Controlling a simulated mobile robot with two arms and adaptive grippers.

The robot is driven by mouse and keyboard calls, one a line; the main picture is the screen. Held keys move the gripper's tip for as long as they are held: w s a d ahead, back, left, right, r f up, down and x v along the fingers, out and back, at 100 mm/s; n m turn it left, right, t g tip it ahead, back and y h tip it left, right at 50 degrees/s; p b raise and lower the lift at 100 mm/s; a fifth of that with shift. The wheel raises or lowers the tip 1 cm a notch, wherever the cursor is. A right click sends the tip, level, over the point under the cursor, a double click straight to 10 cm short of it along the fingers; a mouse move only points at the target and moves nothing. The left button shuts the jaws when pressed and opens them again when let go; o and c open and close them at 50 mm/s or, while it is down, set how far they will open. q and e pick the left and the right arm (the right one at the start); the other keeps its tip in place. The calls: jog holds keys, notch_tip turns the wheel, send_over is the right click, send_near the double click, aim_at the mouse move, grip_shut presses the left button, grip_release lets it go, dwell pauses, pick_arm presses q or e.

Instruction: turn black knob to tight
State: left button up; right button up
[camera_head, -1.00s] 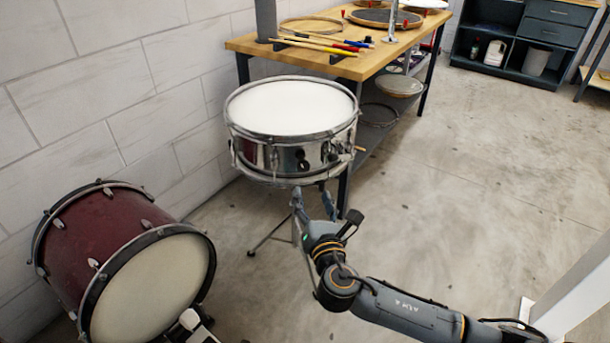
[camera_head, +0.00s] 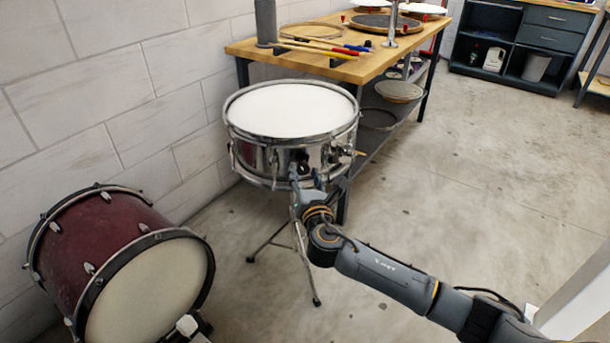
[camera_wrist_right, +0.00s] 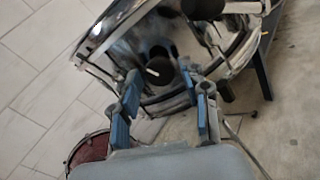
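The chrome snare drum (camera_head: 255,158) stands on its stand with a white head on top. A round black knob (camera_wrist_right: 160,72) with a white pointer line sits on its shell. The line points toward the upper left in the wrist view. In the head view the knob (camera_head: 303,168) is small and partly hidden by my right gripper (camera_head: 308,180). In the wrist view my right gripper (camera_wrist_right: 160,85) is open, with its blue-grey fingertips on either side of the knob. I cannot tell whether they touch it. My left gripper is not in view.
A wooden bench (camera_head: 330,72) with drumsticks and drum parts stands behind the snare. A dark red bass drum (camera_head: 95,245) lies at the lower left by the white wall. A tripod stand (camera_head: 298,240) is under the snare. The floor at right is clear.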

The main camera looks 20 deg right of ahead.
jog(key=c, duration=0.7)
